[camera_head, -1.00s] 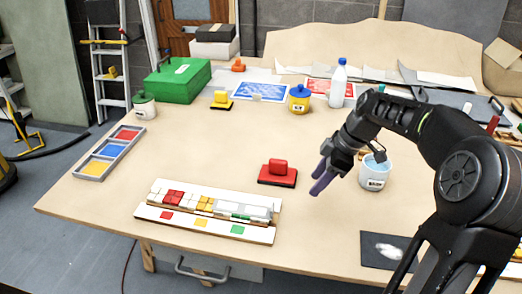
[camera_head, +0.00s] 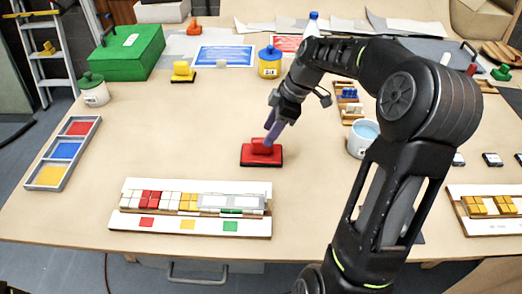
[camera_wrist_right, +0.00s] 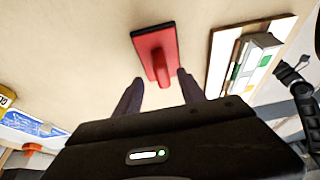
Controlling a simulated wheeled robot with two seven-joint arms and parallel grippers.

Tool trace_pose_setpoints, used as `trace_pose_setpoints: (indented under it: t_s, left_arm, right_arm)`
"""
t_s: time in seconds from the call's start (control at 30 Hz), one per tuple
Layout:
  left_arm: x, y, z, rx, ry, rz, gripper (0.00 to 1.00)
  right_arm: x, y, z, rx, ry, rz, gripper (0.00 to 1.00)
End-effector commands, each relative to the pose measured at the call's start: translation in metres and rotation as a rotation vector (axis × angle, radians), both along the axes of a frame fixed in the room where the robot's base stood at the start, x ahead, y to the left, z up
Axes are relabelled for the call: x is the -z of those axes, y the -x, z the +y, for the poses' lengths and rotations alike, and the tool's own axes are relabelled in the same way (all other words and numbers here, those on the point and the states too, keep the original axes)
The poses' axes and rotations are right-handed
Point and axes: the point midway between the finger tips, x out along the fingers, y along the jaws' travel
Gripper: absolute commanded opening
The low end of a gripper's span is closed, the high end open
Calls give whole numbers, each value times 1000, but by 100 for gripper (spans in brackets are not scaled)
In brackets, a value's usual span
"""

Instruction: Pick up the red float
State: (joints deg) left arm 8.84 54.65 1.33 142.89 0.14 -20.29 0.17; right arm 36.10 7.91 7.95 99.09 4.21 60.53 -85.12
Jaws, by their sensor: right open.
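My right gripper (camera_head: 271,138) is open, just above and at the float's handle in the head view. In the right wrist view the float (camera_wrist_right: 154,48) shows ahead, its handle end near the gap between the two open fingers of the gripper (camera_wrist_right: 160,92). I cannot tell whether the fingers touch the handle. My left gripper is not in view.
The mosaic panel (camera_head: 130,198) with coloured tiles lies near the front edge. A water bucket (camera_head: 361,140) stands right of the float. A yellow float (camera_head: 183,72), a yellow jar (camera_head: 270,62) and a green box (camera_head: 128,50) are farther back. A colour tray (camera_head: 43,158) is at left.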

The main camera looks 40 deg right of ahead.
Motion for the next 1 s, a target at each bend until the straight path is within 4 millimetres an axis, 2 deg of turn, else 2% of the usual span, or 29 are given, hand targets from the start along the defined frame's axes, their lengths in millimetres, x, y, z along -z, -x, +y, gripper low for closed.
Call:
trace_pose_setpoints:
  t_s: [0.43, 0.63, 0.8, 1.0]
  left_arm:
    - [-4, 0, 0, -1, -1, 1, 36]
    - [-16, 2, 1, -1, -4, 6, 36]
    - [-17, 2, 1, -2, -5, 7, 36]
    - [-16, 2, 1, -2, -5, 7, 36]
  right_arm:
    - [9, -2, 4, -1, -1, 1, 47]
    - [31, -7, 16, -2, -2, 3, 47]
    - [50, -12, 21, -1, -1, 1, 47]
    - [53, -13, 21, 0, 0, 0, 47]
